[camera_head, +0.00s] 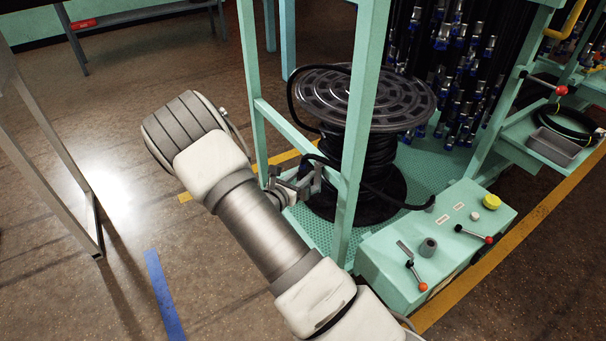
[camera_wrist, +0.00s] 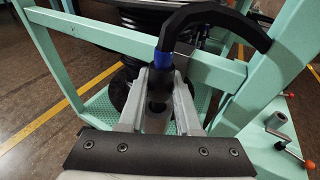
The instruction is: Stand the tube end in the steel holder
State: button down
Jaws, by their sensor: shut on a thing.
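My gripper (camera_head: 300,186) is shut on the tube end (camera_wrist: 160,62), which has a blue collar and sits between the two grey fingers (camera_wrist: 161,88) in the wrist view. From the collar the black tube bends up and over to the right. In the head view my gripper is by the green frame's lower rail, in front of the reel, and the tube end is hard to make out there. The steel holder (camera_head: 428,247) is a short grey open cup on the green box, right of and apart from my gripper.
A green upright post (camera_head: 361,110) and a lower rail stand close to my gripper. A black hose reel (camera_head: 366,98) is behind them. The green box (camera_head: 455,235) also carries orange-tipped levers (camera_head: 422,286) and a yellow knob (camera_head: 491,201). Open floor is at left.

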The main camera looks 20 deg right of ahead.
jog(key=shift+f+b, duration=0.55)
jog(key=shift+f, duration=0.35)
jog(key=c, duration=0.5)
grip_release()
jog(key=shift+r, duration=0.1)
jog(key=p+v, duration=0.4)
jog(key=v, duration=1.3)
jog(key=shift+s+a+r, duration=0.1)
jog(key=shift+s+a, duration=0.05)
